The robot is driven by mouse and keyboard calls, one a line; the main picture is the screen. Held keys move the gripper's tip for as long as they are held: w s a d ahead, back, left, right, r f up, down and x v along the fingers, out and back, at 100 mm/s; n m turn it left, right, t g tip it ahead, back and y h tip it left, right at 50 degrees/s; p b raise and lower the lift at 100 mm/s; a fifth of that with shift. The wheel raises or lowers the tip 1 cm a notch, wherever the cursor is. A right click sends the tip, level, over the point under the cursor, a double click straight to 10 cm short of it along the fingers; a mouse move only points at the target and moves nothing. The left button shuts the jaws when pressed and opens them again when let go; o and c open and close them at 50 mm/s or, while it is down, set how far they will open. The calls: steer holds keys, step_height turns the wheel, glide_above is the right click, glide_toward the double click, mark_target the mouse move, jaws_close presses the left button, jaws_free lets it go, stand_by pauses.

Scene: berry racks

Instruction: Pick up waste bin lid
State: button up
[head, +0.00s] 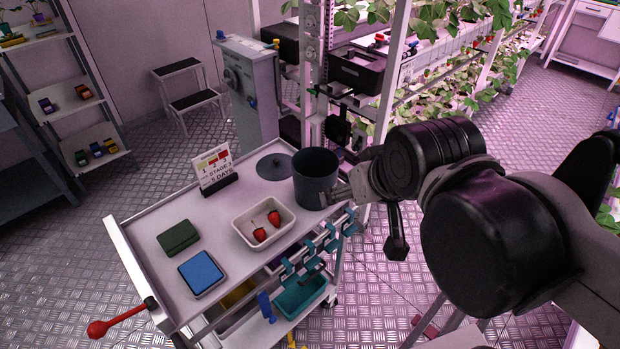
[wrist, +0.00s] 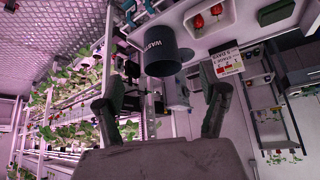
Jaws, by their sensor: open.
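The waste bin lid (head: 275,166), a flat dark grey disc with a small knob, lies on the cart top at its back edge. The waste bin (head: 316,180), a dark grey cylinder with an open top, stands upright just right of the lid. My gripper (head: 340,193) is beside the bin on its right, with the bin between it and the lid. In the wrist view the bin (wrist: 166,52) shows upside down, ahead of the spread fingers of my gripper (wrist: 160,98). The gap between the fingers holds nothing. I cannot tell whether a finger touches the bin.
A white tray (head: 250,232) with two strawberries, a stage sign (head: 214,168), a green box (head: 178,238) and a blue-topped box (head: 201,272) share the cart top (head: 150,225). Plant racks (head: 395,60) stand behind on the right. A grey cabinet (head: 247,85) stands behind the cart.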

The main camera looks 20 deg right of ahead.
stand_by(0.4)
steer(key=o, duration=0.7)
steer(key=shift+c, duration=0.2)
